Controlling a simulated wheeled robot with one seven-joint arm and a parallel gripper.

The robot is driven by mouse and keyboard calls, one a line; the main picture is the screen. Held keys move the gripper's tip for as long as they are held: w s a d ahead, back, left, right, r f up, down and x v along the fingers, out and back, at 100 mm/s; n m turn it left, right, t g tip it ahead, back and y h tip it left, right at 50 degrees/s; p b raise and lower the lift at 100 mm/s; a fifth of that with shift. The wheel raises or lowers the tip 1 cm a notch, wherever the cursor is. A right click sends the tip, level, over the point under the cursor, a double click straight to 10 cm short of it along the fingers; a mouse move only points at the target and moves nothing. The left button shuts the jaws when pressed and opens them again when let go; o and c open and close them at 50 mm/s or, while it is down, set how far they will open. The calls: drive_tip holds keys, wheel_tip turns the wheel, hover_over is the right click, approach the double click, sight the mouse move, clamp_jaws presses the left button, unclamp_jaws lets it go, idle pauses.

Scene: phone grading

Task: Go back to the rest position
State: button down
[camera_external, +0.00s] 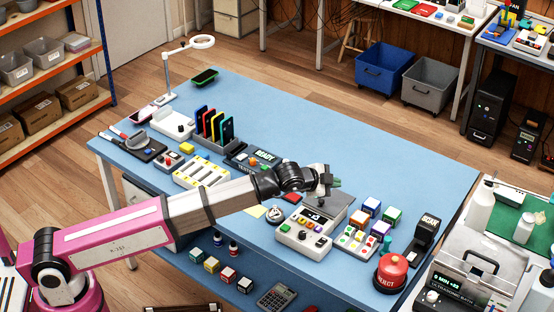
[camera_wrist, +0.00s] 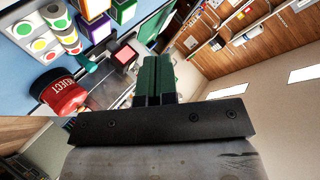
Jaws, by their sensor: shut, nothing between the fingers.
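My gripper (camera_external: 334,182) is at the end of my pink and white arm, which reaches from the lower left over the blue table (camera_external: 300,110). In the wrist view, the green-padded fingers of my gripper (camera_wrist: 155,72) are pressed together with nothing between them. The gripper hovers above a grey-lidded device with a button panel (camera_external: 304,240). The red REJECT button (camera_external: 391,271) stands at the table's right front corner; it also shows at the left of the wrist view (camera_wrist: 60,93).
A rack of phones (camera_external: 215,135) and a lamp (camera_external: 168,70) stand at the left back. The table's back right is clear.

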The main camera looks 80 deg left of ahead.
drive_tip(key=w+d+r+m+t+h, duration=0.1)
drive_tip(key=w+d, duration=0.1)
drive_tip(key=d, duration=0.6)
drive_tip(key=w+d+r+m+h, duration=0.1)
drive_tip(key=w+d, duration=0.2)
drive_tip(key=d, duration=0.5)
drive_tip(key=s+d+f+n+g+h, duration=0.15)
drive_tip(key=s+d+f, duration=0.25)
drive_tip(key=d+f, duration=0.45)
drive_tip(key=s+d+f+n+g+h, duration=0.15)
drive_tip(key=s+d+f, duration=0.4)
drive_tip(key=f, duration=0.55)
drive_tip(key=s+a+f+n+g+h, duration=0.25)
drive_tip(key=s+f+g, duration=0.45)
drive_tip(key=s+f, duration=1.5)
drive_tip(key=s+a+f+n+g+y, duration=0.1)
drive_tip(key=s+a, duration=0.2)
drive_tip(key=a, duration=0.3)
drive_tip(key=s+a+f+g+y, duration=0.1)
drive_tip(key=s+a+y, duration=0.1)
drive_tip(key=a, duration=0.5)
drive_tip(key=shift+s+n+g, duration=0.35)
drive_tip(key=shift+s+g, duration=0.05)
drive_tip(key=shift+s, duration=0.45)
drive_tip(key=shift+f+y, duration=0.1)
drive_tip(key=shift+y, duration=0.15)
